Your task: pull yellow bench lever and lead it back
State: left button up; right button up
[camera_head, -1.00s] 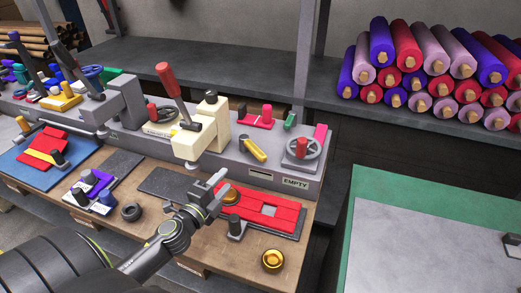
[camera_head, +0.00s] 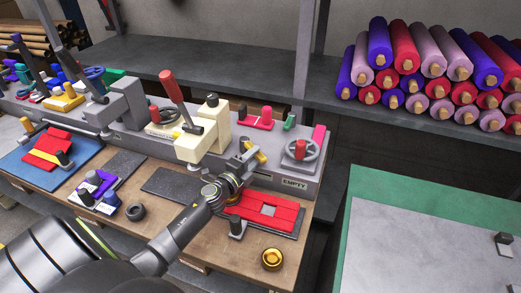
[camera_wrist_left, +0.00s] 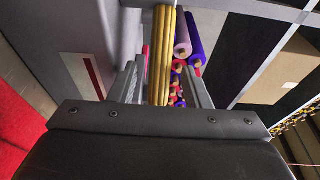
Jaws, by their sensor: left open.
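The yellow bench lever (camera_head: 260,157) sticks out from the front of the grey bench housing, left of the handwheel. My left gripper (camera_head: 247,157) is at the lever and partly covers it in the head view. In the left wrist view the yellow lever (camera_wrist_left: 161,55) runs lengthwise between the two fingers of my left gripper (camera_wrist_left: 163,85). The fingers are open, one on each side of the lever. I cannot tell whether either finger touches it. My right gripper is not in view.
A cream block (camera_head: 200,135) with a red-handled lever (camera_head: 172,90) stands to the left. Below lie red felt pieces (camera_head: 270,208) and a brass cup (camera_head: 272,259). Felt rolls (camera_head: 432,70) are stacked behind.

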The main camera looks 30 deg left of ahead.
aim_at(260, 152)
pick_arm(q)
jog(key=shift+w, duration=2.25)
grip_shut()
